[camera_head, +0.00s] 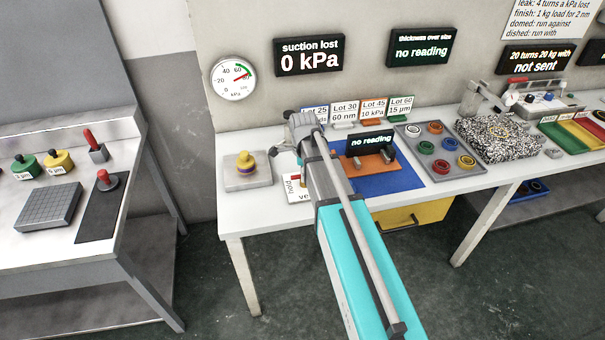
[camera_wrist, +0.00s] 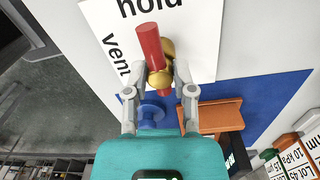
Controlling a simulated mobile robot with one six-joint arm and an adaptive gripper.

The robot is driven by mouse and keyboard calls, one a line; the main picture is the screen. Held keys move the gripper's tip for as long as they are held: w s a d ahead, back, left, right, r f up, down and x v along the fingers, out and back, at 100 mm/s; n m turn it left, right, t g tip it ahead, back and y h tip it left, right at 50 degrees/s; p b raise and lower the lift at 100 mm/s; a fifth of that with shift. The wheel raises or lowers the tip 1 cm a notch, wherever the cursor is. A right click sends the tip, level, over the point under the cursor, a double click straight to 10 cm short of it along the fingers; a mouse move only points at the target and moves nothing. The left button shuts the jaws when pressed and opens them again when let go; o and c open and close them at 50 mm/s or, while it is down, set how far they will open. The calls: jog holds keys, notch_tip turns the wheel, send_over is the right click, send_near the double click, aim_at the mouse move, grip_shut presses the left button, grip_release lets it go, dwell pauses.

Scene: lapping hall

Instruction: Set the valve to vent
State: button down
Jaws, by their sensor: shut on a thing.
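The valve has a red lever (camera_wrist: 149,46) and a brass body (camera_wrist: 160,78) in the wrist view. It sits over a white label plate (camera_wrist: 200,40) marked "hold" and "vent". The lever's long end points up the picture toward the word "hold"; "vent" is to its left. My gripper (camera_wrist: 160,72) is shut on the valve, with one finger on each side of the brass part and lever; the exact contact is partly hidden.
A gauge (camera_head: 233,79) hangs on the wall, beside a display (camera_head: 309,55) reading suction lost 0 kPa. A grey block with a yellow-topped piece (camera_head: 246,164) stands left of the plate. A blue mat (camera_head: 395,182) with orange blocks lies right. A ring tray (camera_head: 412,137) is farther right.

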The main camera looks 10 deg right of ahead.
jog(key=shift+n, duration=0.5)
jog(key=n, duration=0.3)
jog(key=shift+d+n, duration=0.1)
jog(key=shift+n, duration=0.2)
jog(key=n, duration=1.3)
jog(key=shift+d, duration=0.1)
jog(key=shift+n, duration=0.3)
jog(key=c, duration=0.5)
grip_release()
jog(key=shift+o, duration=0.3)
jog(key=shift+s, duration=0.1)
